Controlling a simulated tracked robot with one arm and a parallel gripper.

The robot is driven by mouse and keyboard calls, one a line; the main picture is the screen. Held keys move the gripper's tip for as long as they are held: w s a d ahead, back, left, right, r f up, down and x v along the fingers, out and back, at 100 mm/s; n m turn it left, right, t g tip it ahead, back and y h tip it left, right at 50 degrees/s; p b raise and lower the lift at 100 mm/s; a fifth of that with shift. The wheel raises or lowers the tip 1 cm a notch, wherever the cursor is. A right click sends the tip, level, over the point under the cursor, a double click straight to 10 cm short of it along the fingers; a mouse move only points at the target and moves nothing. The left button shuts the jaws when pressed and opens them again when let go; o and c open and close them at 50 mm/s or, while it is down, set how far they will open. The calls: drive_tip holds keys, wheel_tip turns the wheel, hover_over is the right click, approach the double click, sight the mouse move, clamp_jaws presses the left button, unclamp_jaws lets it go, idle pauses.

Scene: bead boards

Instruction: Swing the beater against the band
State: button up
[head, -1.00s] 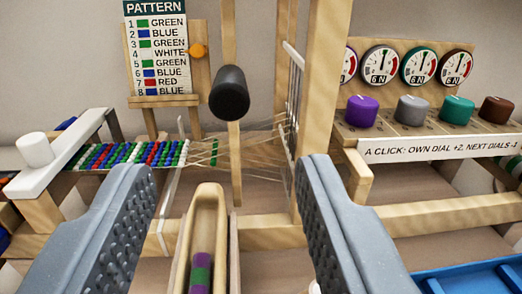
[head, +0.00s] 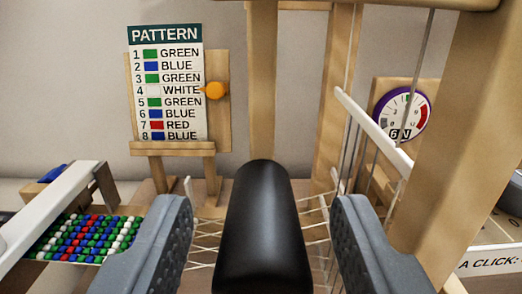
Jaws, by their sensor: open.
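The beater (head: 262,90) is a pale wooden bar in the middle of the head view, with a thick black grip (head: 262,225) standing out toward me. My gripper (head: 263,206) is open, with one grey ribbed finger on each side of the grip. Gaps show between the grip and both fingers, so I am not holding it. The bead band (head: 85,238), with rows of green, blue, white and red beads, lies at the lower left. Pale threads (head: 205,240) run from its side to behind the grip. The grip hides the lower part of the beater.
A pattern board (head: 166,85) stands behind, its orange pointer (head: 215,90) at row 4, white. Wooden frame posts (head: 450,130) and a white bar (head: 372,130) with hanging wires stand close on the right. A purple-rimmed dial (head: 402,115) is behind them.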

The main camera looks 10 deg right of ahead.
drive_tip(key=shift+x, duration=1.25)
